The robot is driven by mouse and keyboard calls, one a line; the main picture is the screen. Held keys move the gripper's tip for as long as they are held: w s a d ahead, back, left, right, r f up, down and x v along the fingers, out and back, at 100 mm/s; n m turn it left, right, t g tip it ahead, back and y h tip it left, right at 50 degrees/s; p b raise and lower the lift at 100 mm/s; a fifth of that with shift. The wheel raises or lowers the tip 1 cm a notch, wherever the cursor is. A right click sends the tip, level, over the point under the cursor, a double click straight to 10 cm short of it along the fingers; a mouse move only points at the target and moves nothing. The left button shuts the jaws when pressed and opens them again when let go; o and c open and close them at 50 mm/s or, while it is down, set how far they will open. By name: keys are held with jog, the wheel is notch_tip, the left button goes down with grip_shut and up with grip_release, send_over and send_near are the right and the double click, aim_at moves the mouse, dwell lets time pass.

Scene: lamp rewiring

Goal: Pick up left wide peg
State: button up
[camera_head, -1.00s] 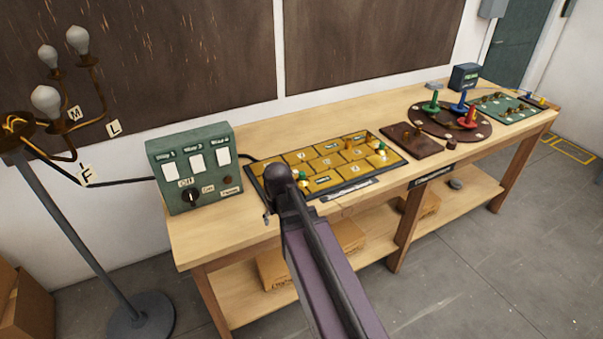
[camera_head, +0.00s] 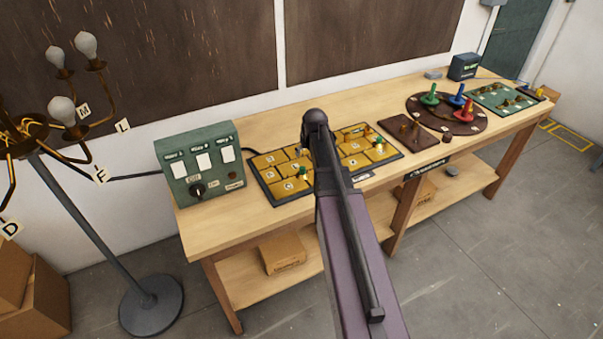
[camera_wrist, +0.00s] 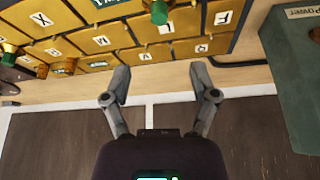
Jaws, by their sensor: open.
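The left wide peg (camera_head: 304,173), green with a pale top, stands toward the front left of the yellow tiled board (camera_head: 268,161), partly beside my arm. In the wrist view its green body (camera_wrist: 158,12) shows at the top edge, cut off by the frame. Another green-and-pale peg (camera_head: 379,144) stands on the board's right part. My gripper (camera_wrist: 159,72) is open and empty in the wrist view, its fingertips apart just short of the board's edge, with the peg above the gap between them in the picture.
A green control box (camera_head: 203,168) stands left of the board and is close on the right in the wrist view (camera_wrist: 295,75). A brown plate (camera_head: 407,134) and a round base with coloured pegs (camera_head: 430,105) lie to the right. A lamp (camera_head: 62,110) stands at left.

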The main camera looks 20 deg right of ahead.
aim_at(303, 168)
jog(key=shift+f, duration=0.15)
jog(key=b+x, duration=0.8)
jog(key=shift+f, duration=0.15)
dwell(0.3)
jog(key=shift+w+f, duration=0.1)
jog(key=shift+f, duration=0.05)
dwell(0.4)
jog(key=shift+b+x, duration=2.4)
jog(key=shift+x, duration=0.05)
grip_shut()
